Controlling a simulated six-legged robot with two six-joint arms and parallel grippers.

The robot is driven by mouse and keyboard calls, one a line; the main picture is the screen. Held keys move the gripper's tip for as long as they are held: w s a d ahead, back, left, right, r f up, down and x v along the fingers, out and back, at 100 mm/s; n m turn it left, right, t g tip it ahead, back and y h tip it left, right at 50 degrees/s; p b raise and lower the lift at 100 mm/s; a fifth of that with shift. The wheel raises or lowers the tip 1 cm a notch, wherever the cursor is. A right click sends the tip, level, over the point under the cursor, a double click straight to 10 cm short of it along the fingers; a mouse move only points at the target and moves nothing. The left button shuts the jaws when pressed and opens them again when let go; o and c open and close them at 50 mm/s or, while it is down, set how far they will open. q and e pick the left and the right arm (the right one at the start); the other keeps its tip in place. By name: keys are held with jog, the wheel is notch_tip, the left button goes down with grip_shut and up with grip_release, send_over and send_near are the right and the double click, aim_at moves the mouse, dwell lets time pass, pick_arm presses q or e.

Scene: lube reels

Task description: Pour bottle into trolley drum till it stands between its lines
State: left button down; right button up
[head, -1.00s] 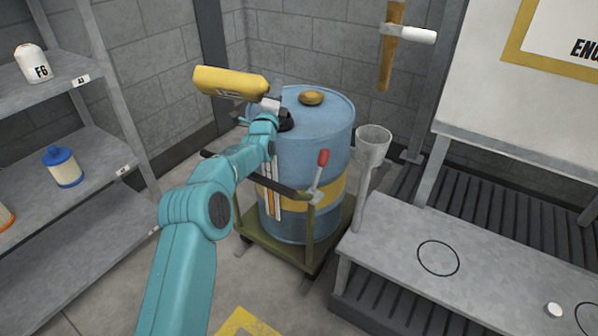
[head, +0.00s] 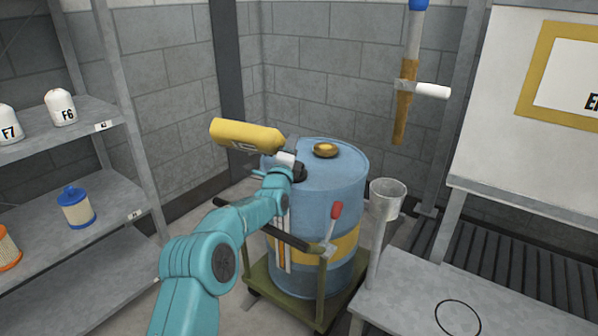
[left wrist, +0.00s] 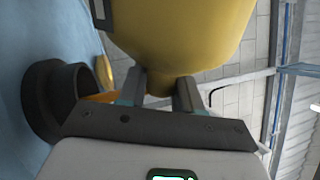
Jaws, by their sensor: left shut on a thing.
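The yellow bottle (head: 246,135) lies tipped nearly level above the left edge of the blue trolley drum (head: 328,205). My left gripper (head: 287,160) is shut on the bottle's narrow end. In the left wrist view the fingers (left wrist: 160,90) sit on both sides of the narrow part of the bottle (left wrist: 185,35). A dark round collar (left wrist: 50,100) stands on the blue drum surface beside the gripper. A pale upright gauge strip (head: 281,250) with an orange part is on the drum's front, partly hidden by the trolley handle and my arm. My right gripper is out of view.
The drum stands on a green trolley (head: 312,302) with a red-tipped lever (head: 336,212). A brass cap (head: 326,150) is on its top. Shelves with filters stand at the left.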

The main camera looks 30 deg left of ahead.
pick_arm(q)
jog(key=r+n+p, duration=0.1)
jog(key=p, duration=0.1)
jog(key=w+a+n+g+p, duration=0.1)
jog(key=p, duration=0.1)
jog(key=shift+r+n+g+y, duration=0.3)
jog(key=shift+r+n, duration=0.05)
jog(key=shift+n, duration=0.05)
jog(key=shift+a+f, duration=0.1)
notch_tip(320, 180, up, 12)
jog(key=n+g+h+p, duration=0.1)
jog(key=n+g+p, duration=0.2)
jog(key=p, duration=1.7)
jog(key=n, duration=0.4)
jog(key=shift+w+a+r, duration=0.15)
jog(key=shift+a+r, duration=0.05)
jog(key=shift+a, duration=0.1)
jog(key=shift+w, duration=0.1)
notch_tip(320, 180, up, 4)
jog(key=p, duration=0.5)
